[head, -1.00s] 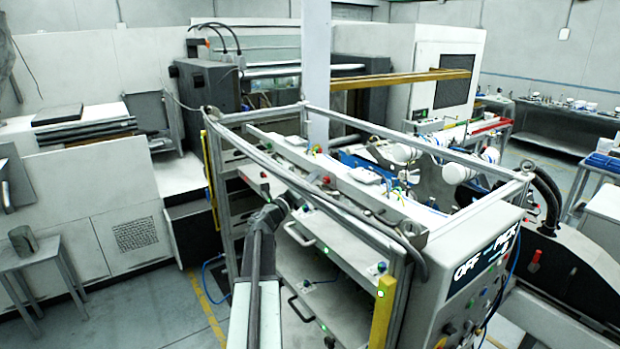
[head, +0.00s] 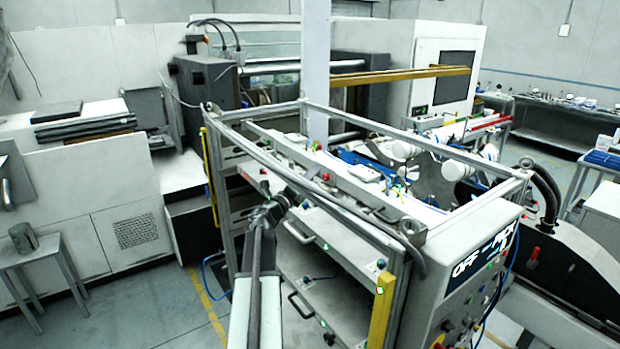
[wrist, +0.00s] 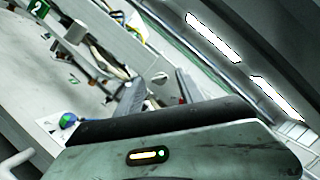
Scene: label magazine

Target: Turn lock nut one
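My gripper (head: 289,196) is at the left side of the metal frame, near its upper front drawer, small and dark in the head view. In the wrist view its two grey fingers (wrist: 157,92) stand apart, with nothing seen between them. A blue and green knob (wrist: 68,120) on a white plate is left of the fingers, apart from them. I cannot tell which part is lock nut one; no label 1 is readable.
The metal frame (head: 420,150) has top rails and a hose close to my arm. Drawers with black handles (head: 299,306) face me. A yellow post (head: 382,312) and a control box (head: 470,265) are at right. Open floor (head: 125,300) is at left.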

